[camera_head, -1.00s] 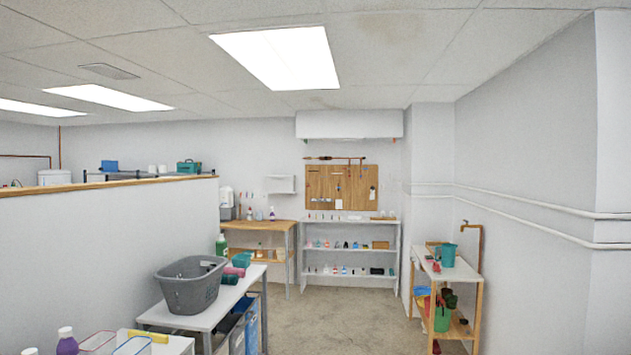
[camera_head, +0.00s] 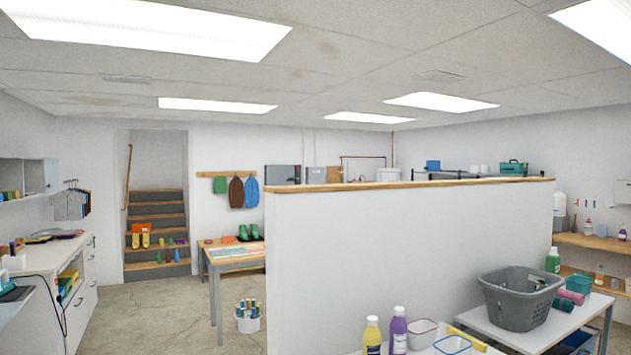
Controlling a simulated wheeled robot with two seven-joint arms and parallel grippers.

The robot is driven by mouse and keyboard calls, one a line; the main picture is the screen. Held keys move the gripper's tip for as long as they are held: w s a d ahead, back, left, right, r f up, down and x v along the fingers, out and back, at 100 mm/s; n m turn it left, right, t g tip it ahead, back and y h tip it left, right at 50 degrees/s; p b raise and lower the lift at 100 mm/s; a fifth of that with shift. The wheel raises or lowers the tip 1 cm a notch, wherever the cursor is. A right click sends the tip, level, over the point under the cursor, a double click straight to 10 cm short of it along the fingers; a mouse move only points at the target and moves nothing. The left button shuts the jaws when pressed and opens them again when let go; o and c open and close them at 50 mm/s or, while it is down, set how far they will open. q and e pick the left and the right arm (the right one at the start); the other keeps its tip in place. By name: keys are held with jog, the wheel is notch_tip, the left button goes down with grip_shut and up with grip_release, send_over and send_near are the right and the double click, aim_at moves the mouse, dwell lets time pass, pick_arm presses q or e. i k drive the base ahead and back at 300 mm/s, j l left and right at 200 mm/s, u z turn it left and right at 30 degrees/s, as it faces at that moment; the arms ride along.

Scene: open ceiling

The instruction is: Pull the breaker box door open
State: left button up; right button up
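Two grey box-like shapes show on the far wall, just above the wood-capped half wall. The larger grey box (camera_head: 283,175) is on the left and a smaller grey panel (camera_head: 316,175) is to its right. Either could be the breaker box, but they are too small and distant to tell. Whether a door on them is shut cannot be told. The half wall hides what is below them. Neither of my grippers is in view.
The half wall (camera_head: 400,260) stands in front, with a table holding a grey basket (camera_head: 520,298) on its near side. A wooden table (camera_head: 232,262) and a white bucket (camera_head: 248,318) stand left of it. Open floor (camera_head: 160,310) leads toward the stairs (camera_head: 155,220).

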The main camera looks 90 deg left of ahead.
aim_at(317, 175)
jog(key=u, duration=2.85)
jog(key=i+j+u, duration=0.75)
jog(key=i+u, duration=0.25)
jog(key=i, duration=1.4)
jog(key=i+j+z, duration=0.1)
jog(key=i, duration=6.5)
